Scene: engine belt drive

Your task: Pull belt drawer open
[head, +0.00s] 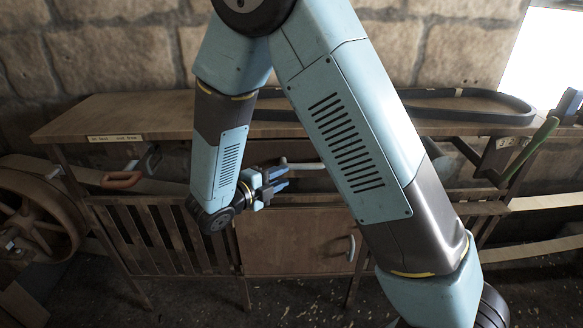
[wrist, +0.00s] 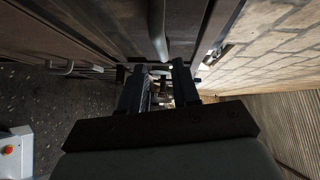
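The belt drawer (wrist: 185,30) is a dark wooden front under the bench top, with a grey bar handle (head: 306,166). In the wrist view the bar handle (wrist: 157,32) runs down from the top edge, and its near end lines up with the gap between my fingertips. My gripper (head: 278,180) is close to the handle's left end in the head view. In the wrist view its fingers (wrist: 157,78) are apart with a gap between them. I cannot tell whether the fingers touch the handle. My arm hides part of the drawer in the head view.
The wooden bench (head: 150,112) stands against a stone wall. A cabinet door (head: 290,238) with a small handle is below, beside a slatted panel (head: 150,235). A large wheel (head: 35,215) stands left.

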